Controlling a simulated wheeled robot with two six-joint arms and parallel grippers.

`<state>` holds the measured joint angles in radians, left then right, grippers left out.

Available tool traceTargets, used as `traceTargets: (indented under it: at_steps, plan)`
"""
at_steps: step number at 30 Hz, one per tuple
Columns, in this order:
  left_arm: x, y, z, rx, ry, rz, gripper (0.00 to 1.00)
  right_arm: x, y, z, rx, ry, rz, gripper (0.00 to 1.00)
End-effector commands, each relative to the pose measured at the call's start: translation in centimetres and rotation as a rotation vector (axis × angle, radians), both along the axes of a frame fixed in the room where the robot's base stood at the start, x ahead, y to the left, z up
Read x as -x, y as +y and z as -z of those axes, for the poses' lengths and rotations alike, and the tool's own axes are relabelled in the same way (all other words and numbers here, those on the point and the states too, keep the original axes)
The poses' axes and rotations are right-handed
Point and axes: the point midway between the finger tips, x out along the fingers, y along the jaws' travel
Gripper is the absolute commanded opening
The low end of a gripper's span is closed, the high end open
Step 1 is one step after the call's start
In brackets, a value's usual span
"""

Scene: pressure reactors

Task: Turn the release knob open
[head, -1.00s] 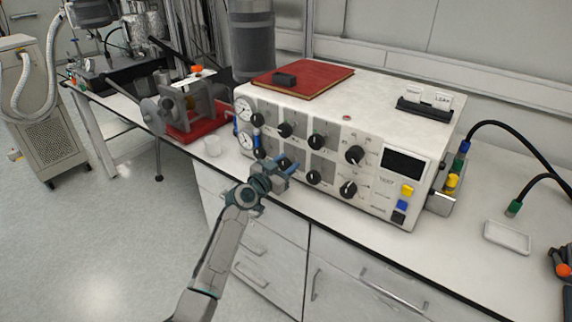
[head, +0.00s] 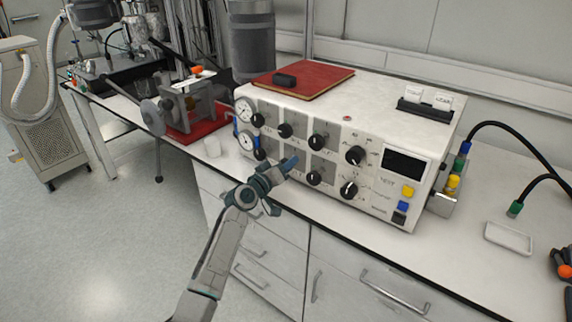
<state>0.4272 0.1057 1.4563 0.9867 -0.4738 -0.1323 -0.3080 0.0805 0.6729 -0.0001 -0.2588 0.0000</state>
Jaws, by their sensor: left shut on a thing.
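A white control box (head: 330,205) with black knobs on its front stands on the bench. The upper row includes a knob (head: 284,131), another knob (head: 317,142) and a larger knob (head: 355,155). The lower row includes a knob (head: 260,154), a knob (head: 314,178) and a large knob (head: 349,189). My left gripper (head: 283,168) is at the lower row, between the gauges and the middle knob, its fingers shut on a lower knob that they hide. Labels are too small to show which is the release knob. My right gripper is out of view.
A red book (head: 325,80) with a black block (head: 284,79) lies on the box. Two gauges (head: 247,141) are on its left side. A white tray (head: 507,239) lies right.

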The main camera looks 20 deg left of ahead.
Motion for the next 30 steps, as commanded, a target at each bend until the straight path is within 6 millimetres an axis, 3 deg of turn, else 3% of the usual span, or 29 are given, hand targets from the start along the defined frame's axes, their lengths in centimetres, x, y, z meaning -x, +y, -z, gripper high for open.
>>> traceTargets:
  at_steps: [30]
  plan:
    - [0.0, 0.1, -0.1, 0.896, 0.324, -0.002, 0.17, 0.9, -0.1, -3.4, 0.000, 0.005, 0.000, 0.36]
